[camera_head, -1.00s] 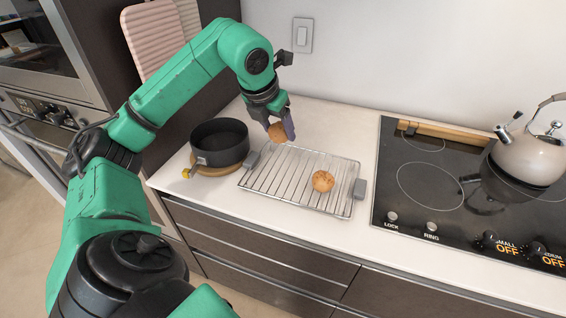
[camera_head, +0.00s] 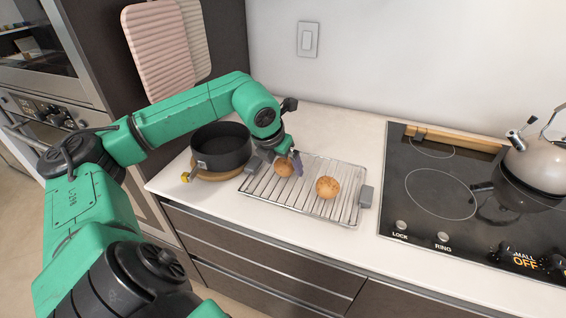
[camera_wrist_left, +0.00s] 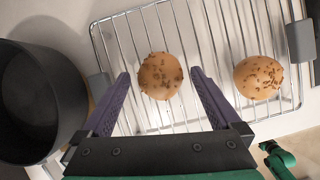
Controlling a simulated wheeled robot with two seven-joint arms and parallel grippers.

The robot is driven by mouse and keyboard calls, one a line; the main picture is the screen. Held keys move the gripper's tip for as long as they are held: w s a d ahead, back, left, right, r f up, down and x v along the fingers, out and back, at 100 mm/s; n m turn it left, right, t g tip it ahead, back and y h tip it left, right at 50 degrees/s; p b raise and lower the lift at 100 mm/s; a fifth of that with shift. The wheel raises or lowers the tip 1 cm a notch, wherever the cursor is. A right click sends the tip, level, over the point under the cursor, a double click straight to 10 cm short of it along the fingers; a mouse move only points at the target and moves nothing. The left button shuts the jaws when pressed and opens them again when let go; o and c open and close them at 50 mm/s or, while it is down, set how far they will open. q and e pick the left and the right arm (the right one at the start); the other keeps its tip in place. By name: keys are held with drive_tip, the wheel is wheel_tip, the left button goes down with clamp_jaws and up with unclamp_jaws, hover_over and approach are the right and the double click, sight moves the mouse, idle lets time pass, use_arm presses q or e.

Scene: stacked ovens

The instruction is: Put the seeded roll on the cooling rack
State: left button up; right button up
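A round, golden-brown seeded roll (camera_head: 284,168) sits on the left part of the wire cooling rack (camera_head: 349,211). In the left wrist view this roll (camera_wrist_left: 160,76) shows dark seeds on top. My left gripper (camera_head: 292,164) is low over the rack at this roll. In the left wrist view its purple fingers (camera_wrist_left: 161,75) are spread, one on each side of the roll, with a visible gap to both sides. A second seeded roll (camera_head: 327,187) lies to the right on the rack, also in the wrist view (camera_wrist_left: 258,77). My right gripper is not in view.
A black pan (camera_head: 221,146) on a wooden board stands just left of the rack. The black cooktop (camera_head: 432,190) with a kettle (camera_head: 537,160) is to the right. The rack has grey end handles (camera_head: 366,196). Free counter lies behind the rack.

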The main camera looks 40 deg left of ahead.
use_arm(q)
drive_tip(key=b+v, duration=0.1)
drive_tip(key=v, duration=1.1)
